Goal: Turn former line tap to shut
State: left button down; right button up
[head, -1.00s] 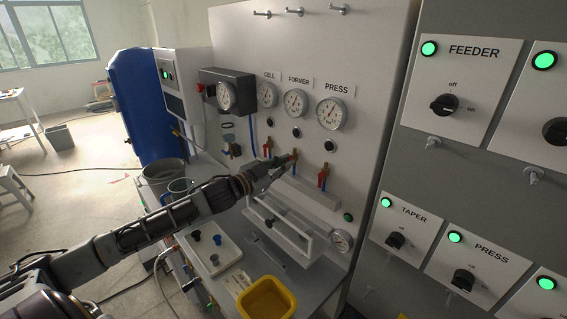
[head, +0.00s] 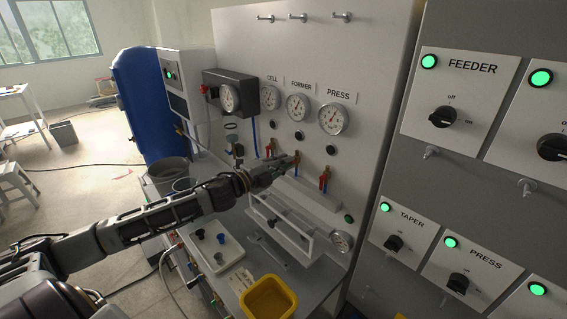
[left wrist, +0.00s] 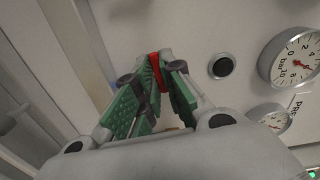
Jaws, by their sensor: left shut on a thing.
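The former line tap (head: 296,157) is the middle one of three on the white panel, below the gauge labelled FORMER. My left gripper (head: 282,167) reaches it from the left and hides much of it in the head view. In the left wrist view, the green-padded fingers (left wrist: 160,88) are shut on the tap's red handle (left wrist: 156,62). The exact angle of the handle is hard to tell, because the fingers cover most of it. My right gripper is not in view.
The CELL tap (head: 270,148) and PRESS tap (head: 324,178), both red-handled, flank the former tap closely. A pale ledge (head: 312,196) and a handle frame (head: 283,226) project below. A yellow bin (head: 268,298) and a white tray (head: 213,250) stand on the bench.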

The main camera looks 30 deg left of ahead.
pick_arm(q)
jog(key=shift+m, duration=0.8)
jog(key=c, duration=1.5)
grip_release()
jog(key=shift+r, duration=0.1)
jog(key=shift+c, duration=0.2)
jog(key=shift+s+a, duration=0.1)
jog(key=shift+s, duration=0.15)
jog(key=v, duration=1.1)
jog(key=shift+s, duration=0.2)
jog(key=shift+a, duration=0.1)
dwell(0.6)
